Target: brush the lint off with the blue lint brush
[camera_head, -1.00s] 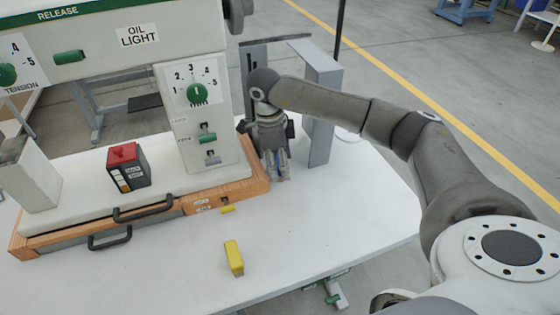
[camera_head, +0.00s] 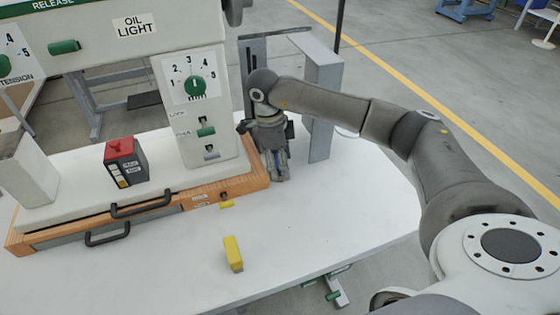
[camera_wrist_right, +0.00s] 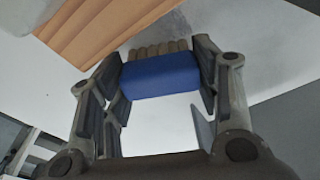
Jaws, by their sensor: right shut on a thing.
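The blue lint brush (camera_wrist_right: 160,77) is between the fingers of my right gripper (camera_wrist_right: 162,85), which is shut on it. Its tan bristles (camera_wrist_right: 160,50) point away from the gripper, towards the white tabletop. A grey speckled patch (camera_wrist_right: 185,22) lies beyond the bristles, by the wooden edge; I cannot tell whether it is lint. In the head view my right gripper (camera_head: 277,168) points down close to the tabletop, just right of the machine's wooden base. The brush is mostly hidden there. My left gripper is not in view.
The press's wooden base (camera_head: 235,186) stands left of the gripper, and a grey upright bracket (camera_head: 320,110) stands behind it to the right. A yellow block (camera_head: 233,253) lies on the white table (camera_head: 340,215). The front right of the table is clear.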

